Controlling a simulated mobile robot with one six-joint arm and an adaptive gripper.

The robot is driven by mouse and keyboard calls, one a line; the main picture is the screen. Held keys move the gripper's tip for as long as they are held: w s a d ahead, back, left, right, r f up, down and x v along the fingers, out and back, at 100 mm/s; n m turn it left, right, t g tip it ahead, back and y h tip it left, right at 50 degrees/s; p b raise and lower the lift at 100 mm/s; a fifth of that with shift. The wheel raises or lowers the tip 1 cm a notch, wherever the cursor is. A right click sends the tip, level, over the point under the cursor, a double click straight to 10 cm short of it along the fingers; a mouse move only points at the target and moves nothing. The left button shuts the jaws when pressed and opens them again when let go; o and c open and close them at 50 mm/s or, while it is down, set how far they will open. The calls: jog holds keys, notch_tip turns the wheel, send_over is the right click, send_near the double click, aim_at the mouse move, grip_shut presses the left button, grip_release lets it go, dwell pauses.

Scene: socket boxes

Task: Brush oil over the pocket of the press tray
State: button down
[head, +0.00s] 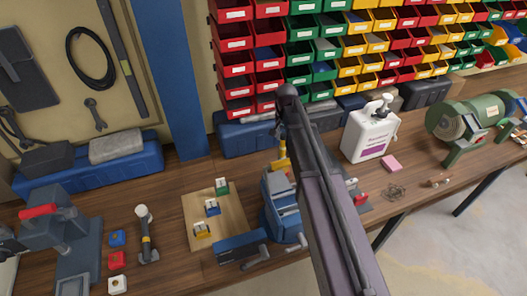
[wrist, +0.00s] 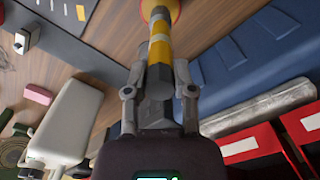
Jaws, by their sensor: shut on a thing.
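My gripper (wrist: 160,95) is shut on a banded yellow and grey handle (wrist: 160,52). I cannot tell whether that end is a brush head or a pot. In the head view a yellow upright piece (head: 282,150) shows just left of my arm, behind the blue vise; my arm hides the jaws. A grey press (head: 62,230) with a red handle stands at the far left.
A wooden board (head: 232,238) holds green, blue and yellow blocks, left of the blue vise (head: 280,205). A banded tool (head: 146,235) stands near the press. A white jug (head: 370,135), pink block (head: 391,163) and green grinder (head: 470,118) are right. Coloured bins (head: 250,60) line the back.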

jog(key=w+a+r+p, duration=0.3)
jog(key=a, duration=0.4)
jog(key=w+a+r+n+p, duration=0.1)
jog(key=w+a+r+p, duration=0.1)
jog(key=a+r+p, duration=0.2)
jog(key=a, duration=0.3)
jog(key=shift+w+r, duration=0.15)
jog(key=shift+w, duration=0.25)
jog(key=shift+s, duration=0.1)
